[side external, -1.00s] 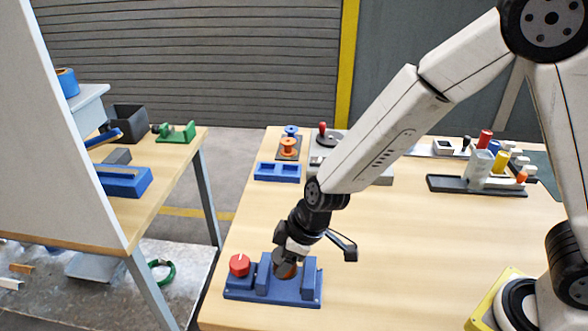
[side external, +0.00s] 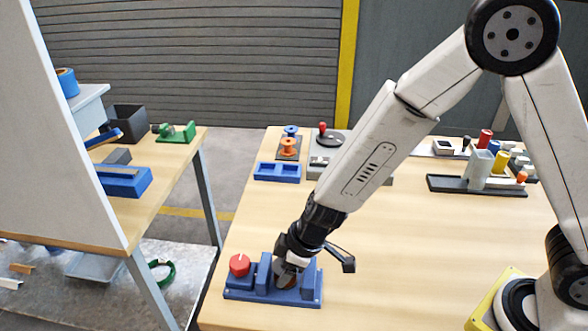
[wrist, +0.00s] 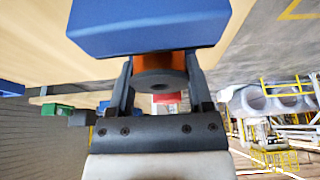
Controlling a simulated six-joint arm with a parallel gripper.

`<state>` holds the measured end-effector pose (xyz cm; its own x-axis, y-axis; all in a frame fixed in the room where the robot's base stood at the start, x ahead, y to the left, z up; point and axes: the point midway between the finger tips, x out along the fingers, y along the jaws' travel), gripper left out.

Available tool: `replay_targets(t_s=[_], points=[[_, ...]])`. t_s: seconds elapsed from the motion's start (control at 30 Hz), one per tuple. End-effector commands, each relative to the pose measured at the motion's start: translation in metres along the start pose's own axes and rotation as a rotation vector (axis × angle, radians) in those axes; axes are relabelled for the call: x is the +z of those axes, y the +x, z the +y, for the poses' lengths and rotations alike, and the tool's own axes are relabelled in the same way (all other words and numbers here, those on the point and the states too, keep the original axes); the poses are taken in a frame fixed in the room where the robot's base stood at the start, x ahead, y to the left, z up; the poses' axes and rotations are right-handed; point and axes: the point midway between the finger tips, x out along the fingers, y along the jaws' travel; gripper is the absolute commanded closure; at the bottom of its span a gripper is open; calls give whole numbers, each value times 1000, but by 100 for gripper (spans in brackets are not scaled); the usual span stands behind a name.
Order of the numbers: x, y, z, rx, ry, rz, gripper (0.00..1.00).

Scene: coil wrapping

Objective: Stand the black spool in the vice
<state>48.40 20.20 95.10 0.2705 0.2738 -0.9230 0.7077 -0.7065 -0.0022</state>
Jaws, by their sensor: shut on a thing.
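The blue vice (side external: 240,294) stands at the table's near left end, with a red knob (side external: 239,264) on its left. My gripper (side external: 287,268) points down over the vice and is shut on the black spool (wrist: 159,86). The spool's dark flange with a centre hole faces the wrist camera, and orange winding (wrist: 166,62) shows beside it, between both fingers. In the side view the spool (side external: 286,283) is mostly hidden between the vice's upright blocks. Whether it touches the vice's floor is hidden. A blue vice block (wrist: 150,28) fills the top of the wrist view.
A blue tray (side external: 278,172), an orange spool (side external: 288,147) and a blue spool (side external: 291,130) stand at the table's back left. A dark rack (side external: 478,187) with coloured parts is at the back right. The table's middle is clear.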

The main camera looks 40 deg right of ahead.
Motion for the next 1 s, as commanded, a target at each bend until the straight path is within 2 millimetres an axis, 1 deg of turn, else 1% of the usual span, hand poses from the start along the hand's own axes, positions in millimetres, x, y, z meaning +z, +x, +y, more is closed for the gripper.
replay_targets(t_s=[0.2, 0.77, 0.8, 0.87, 0.9, 1.0], points=[[3, 6, 0, 2, 0, -2, 93], [4, 10, 0, 2, 1, -2, 93], [5, 10, 0, 2, -1, -2, 31], [4, 10, 0, 2, -1, -2, 12], [4, 10, 0, 2, -1, -2, 0], [4, 10, 0, 2, -1, -2, 0]])
